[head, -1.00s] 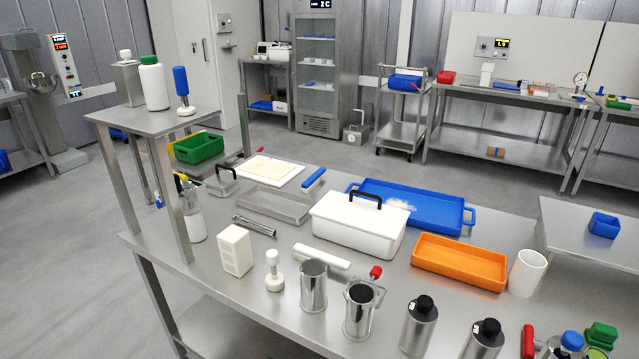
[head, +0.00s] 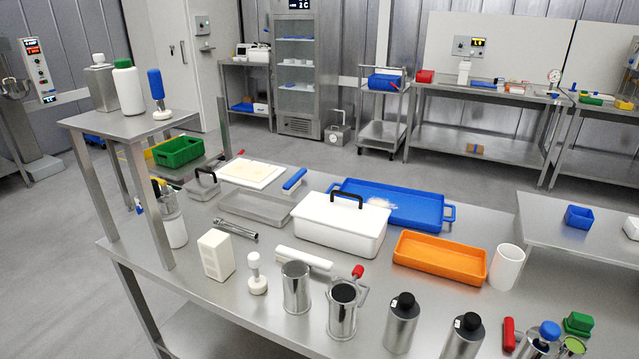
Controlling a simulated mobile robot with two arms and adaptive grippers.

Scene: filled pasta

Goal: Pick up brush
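A brush (head: 294,181) with a blue back and a pale edge, probably bristles, lies on the steel table (head: 205,295). It is between the white board (head: 251,173) and the blue tray (head: 430,211), behind the white lidded box (head: 340,228). A steel tray (head: 255,207) lies just in front of it, to the left. Neither of my grippers shows in the head view.
An orange tray (head: 440,258) and a white cup (head: 506,267) stand at the right. Steel cups (head: 296,288), black-capped bottles (head: 402,325) and a white roll (head: 303,258) crowd the front. A raised shelf (head: 130,124) stands at the left.

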